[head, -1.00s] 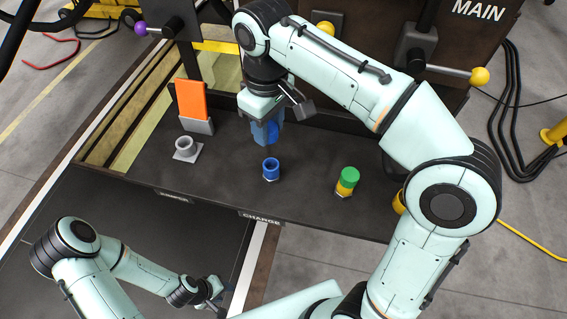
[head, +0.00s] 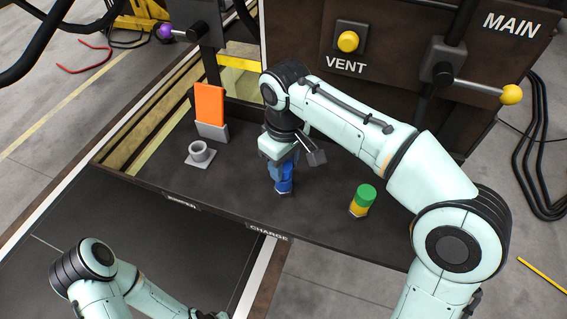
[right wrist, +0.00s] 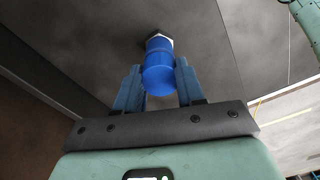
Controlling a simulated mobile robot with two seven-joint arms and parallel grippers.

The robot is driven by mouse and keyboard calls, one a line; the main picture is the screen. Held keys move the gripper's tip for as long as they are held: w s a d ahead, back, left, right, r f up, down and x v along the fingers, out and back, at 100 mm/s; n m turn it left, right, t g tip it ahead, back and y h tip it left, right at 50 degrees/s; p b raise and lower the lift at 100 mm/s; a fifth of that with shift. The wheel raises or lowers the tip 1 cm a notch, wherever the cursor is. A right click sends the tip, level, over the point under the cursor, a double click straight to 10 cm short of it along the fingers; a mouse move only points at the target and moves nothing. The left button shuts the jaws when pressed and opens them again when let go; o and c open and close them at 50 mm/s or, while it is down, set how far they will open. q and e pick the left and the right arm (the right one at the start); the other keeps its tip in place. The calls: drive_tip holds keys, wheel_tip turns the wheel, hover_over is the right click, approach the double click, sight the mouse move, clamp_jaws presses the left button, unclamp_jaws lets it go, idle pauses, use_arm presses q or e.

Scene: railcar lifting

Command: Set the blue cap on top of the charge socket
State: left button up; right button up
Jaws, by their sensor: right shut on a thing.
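My right gripper (head: 283,172) is shut on the blue cap (right wrist: 158,78), which shows as a blue cylinder between the two fingers in the right wrist view. The blue charge socket (head: 284,189) stands on the dark shelf above the CHARGE label, directly under the gripper. In the right wrist view the cap lines up with the socket (right wrist: 158,44) and its metal hex base. They look touching or nearly so; I cannot tell if the cap is fully seated. My left gripper (head: 208,315) is cut off at the bottom edge, so its jaws are unclear.
A green-topped yellow fitting (head: 361,199) stands to the right of the socket. A grey ring socket (head: 199,154) and an orange plate (head: 209,104) in a grey holder are to the left. A yellow VENT button (head: 348,42) and a yellow-knobbed lever (head: 511,94) are behind.

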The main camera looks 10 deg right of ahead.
sight(285, 166)
drive_tip(key=shift+f, duration=0.25)
drive_tip(key=shift+s+f, duration=0.1)
drive_tip(key=shift+f, duration=0.15)
drive_tip(key=o, duration=1)
use_arm(q)
drive_tip(key=shift+s+f, duration=0.15)
drive_tip(key=shift+f, duration=0.05)
drive_tip(key=w+r+p, duration=0.3)
drive_tip(key=w+r, duration=0.2)
drive_tip(key=shift+t, duration=0.3)
use_arm(e)
wheel_tip(285, 166, up, 13)
drive_tip(key=shift+r, duration=0.1)
drive_tip(key=shift+d, duration=0.1)
use_arm(q)
drive_tip(key=shift+s, duration=0.15)
